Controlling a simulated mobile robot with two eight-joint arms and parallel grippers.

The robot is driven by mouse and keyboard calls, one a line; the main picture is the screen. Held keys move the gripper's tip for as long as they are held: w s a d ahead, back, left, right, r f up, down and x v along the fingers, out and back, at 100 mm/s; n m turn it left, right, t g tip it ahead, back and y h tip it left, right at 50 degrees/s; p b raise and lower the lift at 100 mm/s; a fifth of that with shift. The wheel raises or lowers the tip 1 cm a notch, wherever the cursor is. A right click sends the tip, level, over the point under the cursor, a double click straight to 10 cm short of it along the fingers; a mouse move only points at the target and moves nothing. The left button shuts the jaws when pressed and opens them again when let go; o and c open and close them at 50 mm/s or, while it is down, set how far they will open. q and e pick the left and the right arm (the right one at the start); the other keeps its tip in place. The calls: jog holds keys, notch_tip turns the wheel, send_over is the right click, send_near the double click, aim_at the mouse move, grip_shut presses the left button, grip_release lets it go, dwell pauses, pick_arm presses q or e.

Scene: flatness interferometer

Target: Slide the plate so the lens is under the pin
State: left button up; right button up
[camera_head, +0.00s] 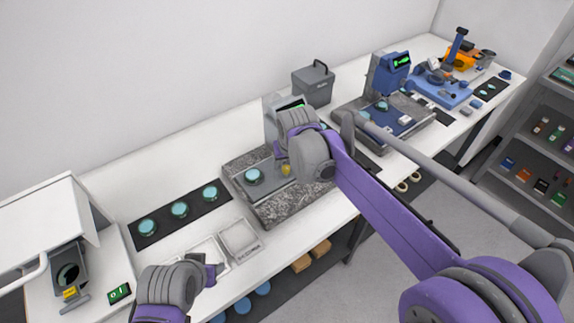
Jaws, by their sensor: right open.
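A round teal lens (253,176) sits on a dark grey plate (264,190) on a speckled granite base (290,206) mid-bench. A small yellow knob-like piece (285,169) shows just right of the lens. My right gripper (284,157) is over the right part of this plate, close to the yellow piece. It is open, but its fingers are mostly hidden by its own wrist.
A dark mat (165,238) with several teal discs lies left of the granite. Clear square trays (240,240) are near the front edge. A blue instrument (388,72) on another base and a grey bin (314,84) stand right and behind. A white-hooded device (45,225) is far left.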

aim_at(272, 170)
jog(key=shift+x, duration=1.45)
jog(key=shift+c, duration=0.2)
grip_shut()
jog(key=shift+w+d, duration=0.1)
